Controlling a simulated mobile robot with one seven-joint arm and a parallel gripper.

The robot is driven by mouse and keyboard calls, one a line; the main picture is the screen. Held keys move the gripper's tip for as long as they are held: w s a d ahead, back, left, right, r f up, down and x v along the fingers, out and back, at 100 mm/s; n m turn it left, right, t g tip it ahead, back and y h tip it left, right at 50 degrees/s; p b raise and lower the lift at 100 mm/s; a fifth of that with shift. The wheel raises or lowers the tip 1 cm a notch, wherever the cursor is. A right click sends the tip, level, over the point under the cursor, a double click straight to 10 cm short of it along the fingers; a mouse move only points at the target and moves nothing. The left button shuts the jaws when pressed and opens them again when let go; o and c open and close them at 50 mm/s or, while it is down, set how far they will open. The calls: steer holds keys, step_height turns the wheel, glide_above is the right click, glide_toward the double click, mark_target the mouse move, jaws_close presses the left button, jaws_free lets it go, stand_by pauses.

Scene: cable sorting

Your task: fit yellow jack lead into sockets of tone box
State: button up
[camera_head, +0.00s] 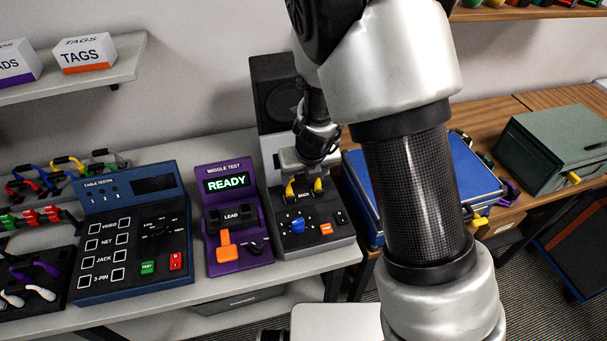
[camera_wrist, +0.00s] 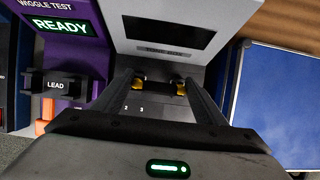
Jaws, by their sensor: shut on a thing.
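The tone box (camera_head: 285,240) is grey and black, with a tall speaker back, a JACK label and a blue knob. My gripper (camera_head: 304,178) is over its upper panel, shut on the yellow jack lead (camera_head: 318,186). The lead's two yellow ends show either side of a dark middle. In the wrist view my gripper (camera_wrist: 161,92) has its fingers on both sides of the lead (camera_wrist: 139,79), in front of the tone box's dark display (camera_wrist: 168,33). The sockets are hidden, and I cannot tell whether the plugs are in them.
A purple wiggle tester (camera_head: 240,258) reading READY stands close on the left, with a blue cable tester (camera_head: 130,240) beyond it. A green-grey case (camera_head: 555,145) sits farther right. The bench's front edge is near the boxes.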

steer(key=o, duration=1.7)
steer(key=shift+r+p, duration=1.55)
steer(key=shift+p, duration=0.1)
steer(key=shift+r+p, duration=0.35)
steer(key=shift+r, duration=2.1)
